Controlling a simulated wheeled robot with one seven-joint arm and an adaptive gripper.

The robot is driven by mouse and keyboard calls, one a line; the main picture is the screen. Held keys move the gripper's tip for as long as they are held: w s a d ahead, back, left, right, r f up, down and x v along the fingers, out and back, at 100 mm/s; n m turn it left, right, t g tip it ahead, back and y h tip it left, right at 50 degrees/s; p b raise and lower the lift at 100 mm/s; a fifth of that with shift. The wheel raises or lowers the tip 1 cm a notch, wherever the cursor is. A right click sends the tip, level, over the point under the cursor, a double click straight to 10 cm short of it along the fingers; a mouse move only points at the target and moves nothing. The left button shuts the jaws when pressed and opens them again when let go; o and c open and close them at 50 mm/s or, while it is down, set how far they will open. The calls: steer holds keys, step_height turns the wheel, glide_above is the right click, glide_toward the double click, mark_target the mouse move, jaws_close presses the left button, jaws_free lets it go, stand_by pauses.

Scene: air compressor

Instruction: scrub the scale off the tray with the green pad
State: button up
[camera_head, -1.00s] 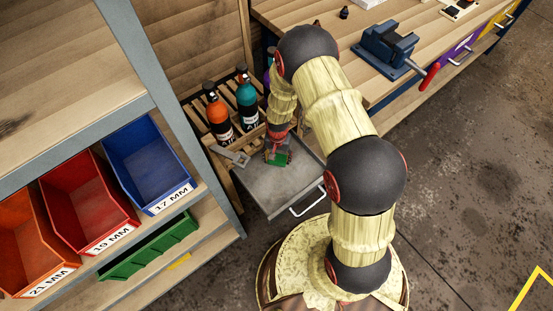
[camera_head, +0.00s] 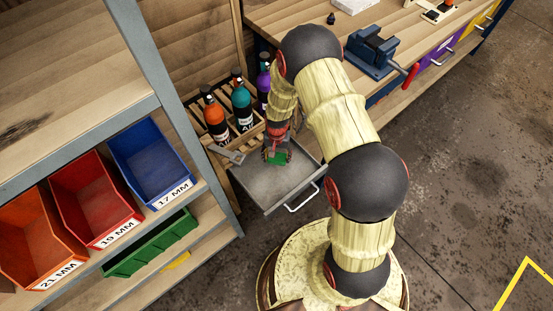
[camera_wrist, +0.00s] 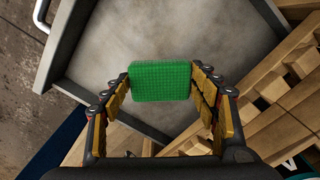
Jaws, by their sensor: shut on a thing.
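The green pad (camera_wrist: 160,81) is held between the two fingers of my gripper (camera_wrist: 160,84), as the wrist view shows. The grey metal tray (camera_head: 270,187) has raised walls and a handle at its front. The pad also shows in the head view (camera_head: 277,158), over the back part of the tray. I cannot tell whether the pad touches the tray floor. Pale cloudy patches mark the tray floor in the wrist view (camera_wrist: 215,40). My gripper (camera_head: 277,154) is partly hidden by my arm in the head view.
Orange (camera_head: 215,114), teal (camera_head: 242,106) and purple (camera_head: 263,88) bottles stand in a wooden slatted rack behind the tray. A grey wrench-like tool (camera_head: 228,153) lies by the tray's left edge. A shelf with coloured bins (camera_head: 97,202) stands left. A workbench with a blue vise (camera_head: 374,50) is behind right.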

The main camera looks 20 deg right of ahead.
steer(key=shift+r+p, duration=0.45)
steer(key=shift+r, duration=0.55)
